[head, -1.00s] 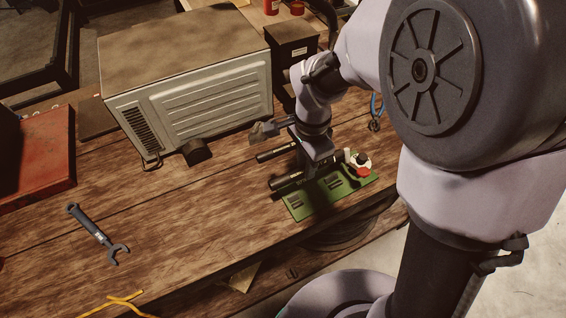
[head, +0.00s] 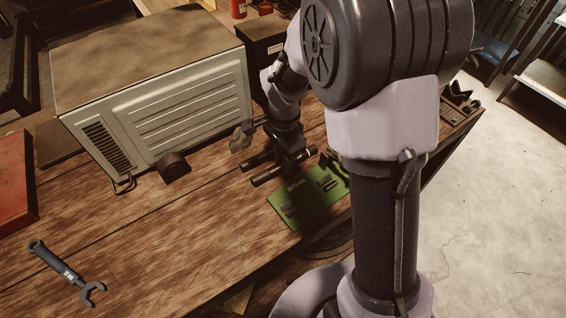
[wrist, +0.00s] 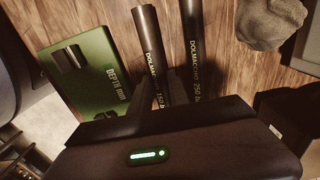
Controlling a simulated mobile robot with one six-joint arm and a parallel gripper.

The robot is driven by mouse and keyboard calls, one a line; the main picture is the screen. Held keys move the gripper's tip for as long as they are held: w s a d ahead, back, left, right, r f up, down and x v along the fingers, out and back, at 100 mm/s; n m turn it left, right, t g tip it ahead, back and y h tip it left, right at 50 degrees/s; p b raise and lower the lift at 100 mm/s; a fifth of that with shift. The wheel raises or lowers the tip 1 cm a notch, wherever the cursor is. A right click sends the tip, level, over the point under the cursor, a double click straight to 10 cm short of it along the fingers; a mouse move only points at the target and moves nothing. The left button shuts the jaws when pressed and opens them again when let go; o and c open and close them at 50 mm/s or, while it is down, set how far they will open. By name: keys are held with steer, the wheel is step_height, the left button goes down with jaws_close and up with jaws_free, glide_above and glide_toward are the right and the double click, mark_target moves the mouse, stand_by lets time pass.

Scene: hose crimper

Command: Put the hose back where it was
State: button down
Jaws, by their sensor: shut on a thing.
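Two black hoses lie side by side in the head view, the nearer one (head: 262,179) beside the green board and the farther one (head: 254,161) behind it. My gripper (head: 284,167) points down at the hoses. In the wrist view its fingers (wrist: 152,88) are shut on the 160 hose, the one nearer the board. The hose's lower part is hidden by my gripper body. I cannot tell whether it touches the bench.
A green depth board (head: 300,210) lies close beside the hoses; it also shows in the wrist view (wrist: 92,88). A large grey machine (head: 165,100) stands behind left. A grey crumpled item (head: 241,138) lies past the hoses. A wrench (head: 66,270) lies front left. Bench between is clear.

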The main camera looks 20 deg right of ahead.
steer(key=shift+r, duration=0.1)
steer(key=shift+f, duration=0.2)
steer(key=c, duration=1.3)
jaws_free()
steer(key=shift+o, duration=0.2)
step_height(320, 180, up, 16)
steer(key=s+r+n+t+p, duration=0.1)
steer(key=s+n+p, duration=0.1)
steer(key=p, duration=0.2)
steer(key=s+a+r+n+t+y, duration=0.1)
steer(key=s+r+n+t, duration=0.1)
steer(key=s, duration=0.6)
steer(key=s+a+r+n+t+y, duration=0.1)
steer(key=s+a+r+n+t, duration=0.1)
steer(key=s+r+n, duration=0.3)
steer(key=s+n, duration=0.1)
steer(key=s, duration=0.3)
steer(key=shift+a+t, duration=0.25)
steer(key=shift+t, duration=0.15)
